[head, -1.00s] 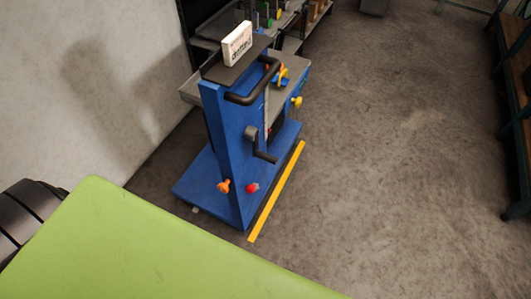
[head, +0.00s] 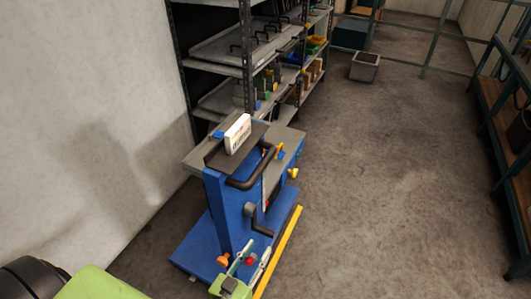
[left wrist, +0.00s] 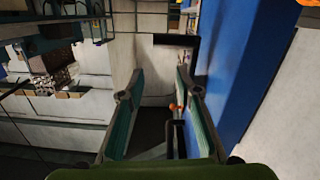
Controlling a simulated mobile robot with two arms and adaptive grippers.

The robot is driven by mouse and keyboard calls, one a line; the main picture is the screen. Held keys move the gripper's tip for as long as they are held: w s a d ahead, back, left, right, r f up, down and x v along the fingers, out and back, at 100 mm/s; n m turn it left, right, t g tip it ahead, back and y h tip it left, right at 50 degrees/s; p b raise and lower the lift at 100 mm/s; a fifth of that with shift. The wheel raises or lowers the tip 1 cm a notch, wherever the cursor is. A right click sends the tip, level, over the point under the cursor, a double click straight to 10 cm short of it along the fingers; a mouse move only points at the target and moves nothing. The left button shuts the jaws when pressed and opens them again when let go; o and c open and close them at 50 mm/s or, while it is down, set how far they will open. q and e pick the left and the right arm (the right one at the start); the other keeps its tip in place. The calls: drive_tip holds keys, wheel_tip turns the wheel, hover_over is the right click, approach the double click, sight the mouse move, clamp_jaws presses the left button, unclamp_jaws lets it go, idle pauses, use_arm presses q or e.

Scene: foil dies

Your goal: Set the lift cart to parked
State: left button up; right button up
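The blue lift cart (head: 226,215) stands by the wall at lower middle of the head view. It has a black push handle (head: 262,168), a crank (head: 257,222), an orange knob (head: 222,260) and a red knob (head: 251,260) low on the column. My left gripper (head: 254,257) is open and empty, in front of the column's lower part, overlapping the knobs in the picture. I cannot tell whether it touches. In the left wrist view, the open fingers (left wrist: 155,82) are beside the blue column (left wrist: 238,70); a small orange part (left wrist: 174,107) shows by the right finger.
A white box (head: 238,133) with printing sits on the cart's top. Shelving (head: 215,70) stands behind and a workbench (head: 505,110) at right. The floor between is clear.

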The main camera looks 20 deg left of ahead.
sight(265, 162)
use_arm(q)
wheel_tip(265, 162, up, 20)
drive_tip(key=w+a+n+t+y+p, duration=0.1)
drive_tip(key=a+n+t+y+p, duration=0.15)
drive_tip(key=t, duration=0.25)
drive_tip(key=p+x, duration=0.2)
drive_tip(key=x, duration=1)
drive_tip(key=shift+d+p, duration=0.15)
drive_tip(key=shift+p, duration=0.2)
drive_tip(key=shift+w+r, duration=0.2)
drive_tip(key=shift+w, duration=0.4)
clamp_jaws()
